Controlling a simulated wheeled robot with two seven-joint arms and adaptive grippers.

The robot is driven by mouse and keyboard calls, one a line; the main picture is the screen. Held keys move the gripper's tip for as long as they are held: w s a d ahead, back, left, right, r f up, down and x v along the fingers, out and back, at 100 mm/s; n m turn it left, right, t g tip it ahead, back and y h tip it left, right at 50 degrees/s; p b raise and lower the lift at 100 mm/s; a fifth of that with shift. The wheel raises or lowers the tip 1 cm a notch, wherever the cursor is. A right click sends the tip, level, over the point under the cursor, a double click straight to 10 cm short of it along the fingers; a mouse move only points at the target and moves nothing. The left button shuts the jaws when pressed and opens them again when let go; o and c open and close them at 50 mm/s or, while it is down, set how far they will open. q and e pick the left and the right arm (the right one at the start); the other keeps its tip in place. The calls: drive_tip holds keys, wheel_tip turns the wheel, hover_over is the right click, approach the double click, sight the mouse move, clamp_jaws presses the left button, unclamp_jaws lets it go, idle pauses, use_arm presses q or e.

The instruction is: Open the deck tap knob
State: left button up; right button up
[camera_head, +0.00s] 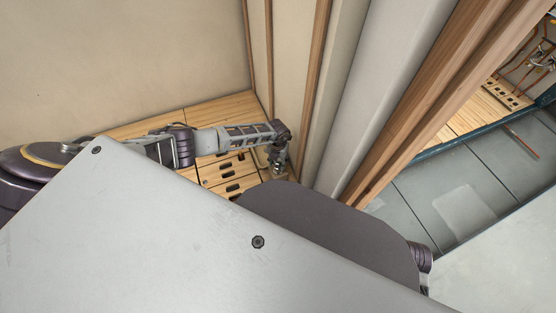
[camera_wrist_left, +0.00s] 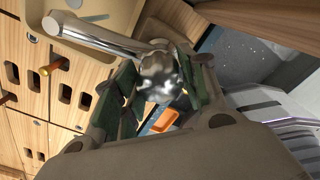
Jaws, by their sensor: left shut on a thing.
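The deck tap's shiny chrome knob (camera_wrist_left: 160,76) sits between the two green-padded fingers of my left gripper (camera_wrist_left: 166,88) in the left wrist view. The gripper is shut on the knob. A chrome tube of the tap (camera_wrist_left: 92,35) runs from the knob to the upper left. In the head view my left arm reaches in from the left, and my left gripper (camera_head: 278,160) is small, at the far corner by the wall. The tap cannot be made out there. My right gripper is not in view.
Wooden cabinet fronts (camera_head: 228,172) with dark slots lie below my left arm. A tall panel with wooden posts (camera_head: 420,85) stands just right of the gripper. An orange piece (camera_wrist_left: 167,120) shows beyond the fingers. A grey tiled surface (camera_head: 455,190) lies at the right.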

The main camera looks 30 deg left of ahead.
use_arm(q)
drive_tip(key=shift+n+p, duration=0.3)
drive_tip(key=shift+n, duration=0.3)
drive_tip(key=shift+s, duration=0.1)
drive_tip(key=o, duration=1)
drive_tip(key=shift+o, duration=0.2)
wheel_tip(320, 180, up, 12)
idle(0.6)
